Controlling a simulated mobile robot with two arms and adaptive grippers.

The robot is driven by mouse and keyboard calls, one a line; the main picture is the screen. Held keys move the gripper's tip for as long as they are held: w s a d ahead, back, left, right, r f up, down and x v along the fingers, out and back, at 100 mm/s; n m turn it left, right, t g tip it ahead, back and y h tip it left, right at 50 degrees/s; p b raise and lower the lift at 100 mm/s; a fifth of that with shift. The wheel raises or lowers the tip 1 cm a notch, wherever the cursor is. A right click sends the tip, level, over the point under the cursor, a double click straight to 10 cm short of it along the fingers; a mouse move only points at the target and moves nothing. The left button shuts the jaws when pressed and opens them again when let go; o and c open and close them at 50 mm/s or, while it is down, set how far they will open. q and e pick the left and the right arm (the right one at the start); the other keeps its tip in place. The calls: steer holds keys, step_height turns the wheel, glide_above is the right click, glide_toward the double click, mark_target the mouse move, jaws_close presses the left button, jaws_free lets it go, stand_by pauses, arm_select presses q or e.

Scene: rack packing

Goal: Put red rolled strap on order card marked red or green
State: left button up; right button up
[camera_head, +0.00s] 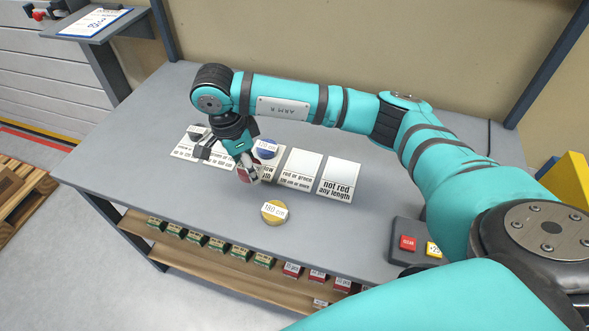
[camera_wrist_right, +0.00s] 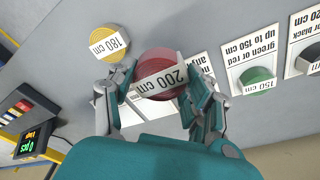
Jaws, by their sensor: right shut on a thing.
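My right gripper (camera_head: 246,165) is shut on the red rolled strap (camera_wrist_right: 155,62), labelled 200 cm, and holds it over the table, in front of the card row. The strap's edge shows at the fingertips in the head view (camera_head: 252,177). The card reading "red or green", apparently 120 cm or more (camera_head: 301,165), lies to the right of the gripper and looks bare. To its right is the bare "not red any length" card (camera_head: 341,176). My left gripper is out of view.
A yellow strap (camera_head: 274,212) lies on the table in front of the gripper. A blue strap (camera_head: 266,150) sits on a card partly hidden by the gripper. Green (camera_wrist_right: 258,74) and black (camera_wrist_right: 311,52) straps sit on other cards. A button box (camera_head: 402,256) stands at the right.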

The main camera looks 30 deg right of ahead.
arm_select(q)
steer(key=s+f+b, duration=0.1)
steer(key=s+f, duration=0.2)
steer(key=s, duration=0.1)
arm_select(e)
steer(key=shift+w+d+f, duration=0.1)
steer(key=shift+d+f, duration=0.05)
steer(key=shift+f, duration=0.45)
steer(key=shift+w+d+f, duration=0.1)
steer(key=shift+d+f, duration=0.05)
steer(key=shift+f, duration=0.45)
steer(key=p, duration=0.3)
glide_above(305, 161)
steer(key=a, duration=0.3)
steer(key=shift+d+f, duration=0.15)
steer(key=shift+f, duration=0.4)
steer(key=shift+d, duration=1.15)
step_height(305, 161, down, 3)
steer(key=shift+r+p, duration=0.1)
steer(key=shift+p, duration=0.45)
steer(key=shift+w+f, duration=0.1)
steer(key=shift+f, duration=0.4)
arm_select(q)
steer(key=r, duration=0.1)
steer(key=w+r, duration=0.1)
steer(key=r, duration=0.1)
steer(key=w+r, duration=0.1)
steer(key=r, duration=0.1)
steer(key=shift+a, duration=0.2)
